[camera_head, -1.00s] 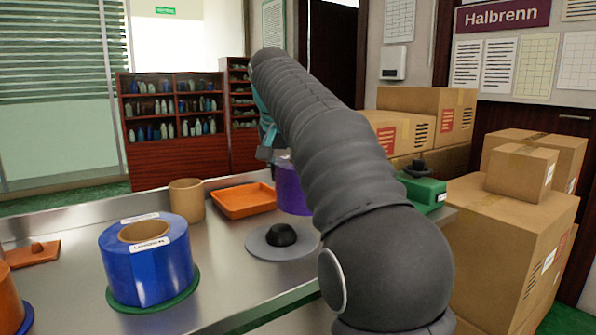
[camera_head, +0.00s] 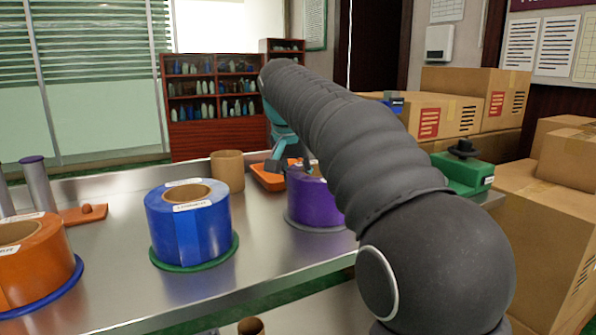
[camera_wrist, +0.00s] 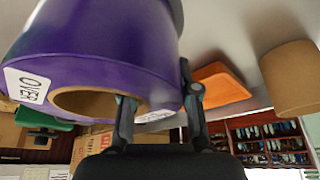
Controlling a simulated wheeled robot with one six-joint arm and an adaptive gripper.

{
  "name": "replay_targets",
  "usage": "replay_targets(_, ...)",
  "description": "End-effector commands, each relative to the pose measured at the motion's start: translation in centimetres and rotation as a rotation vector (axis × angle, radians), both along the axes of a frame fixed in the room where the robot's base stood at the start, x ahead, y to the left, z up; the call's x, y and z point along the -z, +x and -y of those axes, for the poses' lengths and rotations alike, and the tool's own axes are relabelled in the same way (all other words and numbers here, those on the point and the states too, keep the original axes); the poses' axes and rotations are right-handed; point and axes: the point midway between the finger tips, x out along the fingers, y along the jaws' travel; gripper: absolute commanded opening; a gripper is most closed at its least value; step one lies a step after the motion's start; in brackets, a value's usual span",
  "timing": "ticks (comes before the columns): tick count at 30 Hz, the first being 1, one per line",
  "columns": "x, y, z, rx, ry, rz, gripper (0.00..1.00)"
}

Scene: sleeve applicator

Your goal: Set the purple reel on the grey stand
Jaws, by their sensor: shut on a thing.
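The purple reel (camera_head: 315,203) is upright over the grey stand (camera_head: 299,224) in the head view, partly behind my arm. The stand's rim shows just below the reel; its black knob is hidden. I cannot tell whether the reel rests fully on the stand. In the wrist view the reel (camera_wrist: 105,45) fills the upper left, with a white label and a brown core. My gripper (camera_wrist: 158,98) is shut on the reel's wall, one finger in the core opening and the other outside.
A blue reel (camera_head: 189,228) sits on a green stand at left, an orange reel (camera_head: 30,262) on a blue one. A brown tube (camera_head: 227,171) and orange tray (camera_head: 268,180) stand behind. A green device (camera_head: 463,173) and cardboard boxes (camera_head: 560,215) are at right.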

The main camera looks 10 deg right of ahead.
Motion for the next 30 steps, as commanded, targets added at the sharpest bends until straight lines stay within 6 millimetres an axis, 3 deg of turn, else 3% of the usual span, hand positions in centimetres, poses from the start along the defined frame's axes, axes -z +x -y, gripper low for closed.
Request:
replay_targets(11,0.0,0.0,0.0,0.0,0.0,0.005,0.0)
replay_targets(12,0.2,0.0,0.0,0.0,0.0,0.0,0.38)
replay_targets(15,0.2,0.0,0.0,0.0,0.0,0.0,0.56)
replay_targets(25,-0.1,0.0,0.0,0.0,0.0,0.0,0.56)
replay_targets(30,-1.9,-0.6,-0.3,0.0,0.001,0.003,0.56)
